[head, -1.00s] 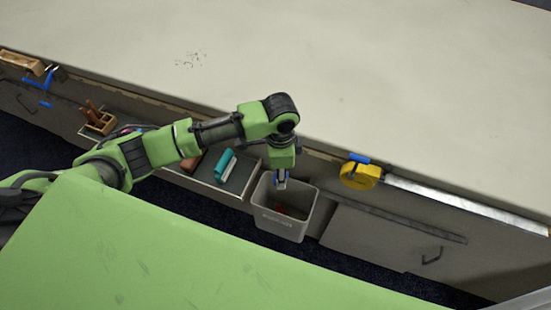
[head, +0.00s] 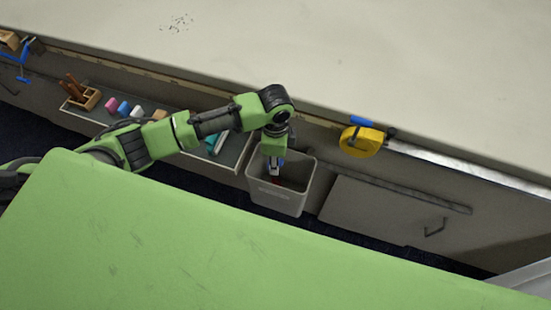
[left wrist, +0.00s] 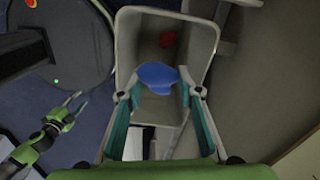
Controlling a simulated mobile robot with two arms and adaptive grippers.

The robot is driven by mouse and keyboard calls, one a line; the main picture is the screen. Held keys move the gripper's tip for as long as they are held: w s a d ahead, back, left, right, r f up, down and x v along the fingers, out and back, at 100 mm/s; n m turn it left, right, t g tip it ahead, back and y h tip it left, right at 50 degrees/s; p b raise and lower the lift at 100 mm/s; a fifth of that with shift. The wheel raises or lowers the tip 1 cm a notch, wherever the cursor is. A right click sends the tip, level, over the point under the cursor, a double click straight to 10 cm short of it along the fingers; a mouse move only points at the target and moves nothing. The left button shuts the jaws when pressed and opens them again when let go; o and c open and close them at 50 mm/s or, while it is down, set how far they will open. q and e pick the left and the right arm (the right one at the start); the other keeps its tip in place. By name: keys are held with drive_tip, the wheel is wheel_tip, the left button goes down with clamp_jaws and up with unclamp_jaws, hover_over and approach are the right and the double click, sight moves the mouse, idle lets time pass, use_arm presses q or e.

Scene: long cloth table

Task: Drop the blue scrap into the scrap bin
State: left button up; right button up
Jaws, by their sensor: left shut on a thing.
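The scrap bin (head: 278,200) is a grey open box on the near side of the long table. It also shows in the left wrist view (left wrist: 205,42), with its mouth facing the camera. My left gripper (head: 274,170) points down at the bin's mouth. In the left wrist view its fingers (left wrist: 159,82) are shut on the blue scrap (left wrist: 157,76), a rounded flat piece held across the opening. In the head view the scrap is mostly hidden. My right gripper (left wrist: 76,101) shows small in the left wrist view, its fingers apart and empty, away from the bin.
A red scrap (left wrist: 168,39) lies inside the bin. A tray (head: 230,158) with a teal item is left of the bin. A yellow tape measure (head: 360,141) hangs on the table edge to the right. The tabletop (head: 380,60) is largely clear.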

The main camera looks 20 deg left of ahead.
use_arm(q)
drive_tip(key=shift+f, duration=0.15)
drive_tip(key=o, duration=0.9)
wheel_tip(320, 180, up, 12)
idle(0.4)
